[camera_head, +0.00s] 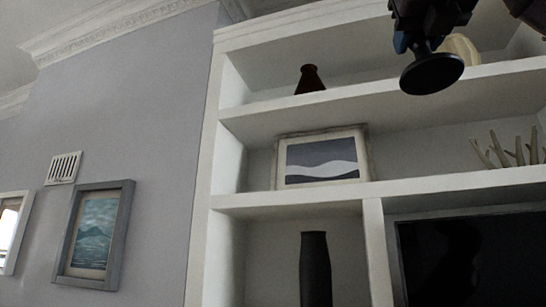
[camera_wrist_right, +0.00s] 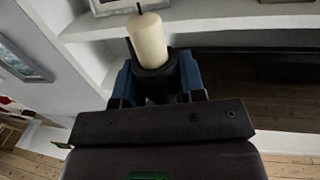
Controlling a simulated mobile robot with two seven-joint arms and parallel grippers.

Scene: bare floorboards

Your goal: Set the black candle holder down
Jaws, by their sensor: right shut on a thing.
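The black candle holder (camera_head: 432,75) is at the top right of the head view, with its round dark base seen from below. My right gripper (camera_head: 420,38) is shut on it above the base. In the right wrist view the holder (camera_wrist_right: 154,78) sits between the blue fingers of the gripper (camera_wrist_right: 157,82). A cream candle (camera_wrist_right: 149,40) with a dark wick stands in it. The holder appears in front of the upper shelf (camera_head: 330,102); whether it touches the shelf cannot be told. My left gripper is not in view.
A brown vase (camera_head: 309,80) stands on the upper shelf, left of the holder. A pale rounded object (camera_head: 461,47) shows partly behind my gripper. Below are a framed picture (camera_head: 322,160), a branching ornament (camera_head: 508,152), a tall dark vase (camera_head: 315,270) and a dark screen (camera_head: 475,262).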

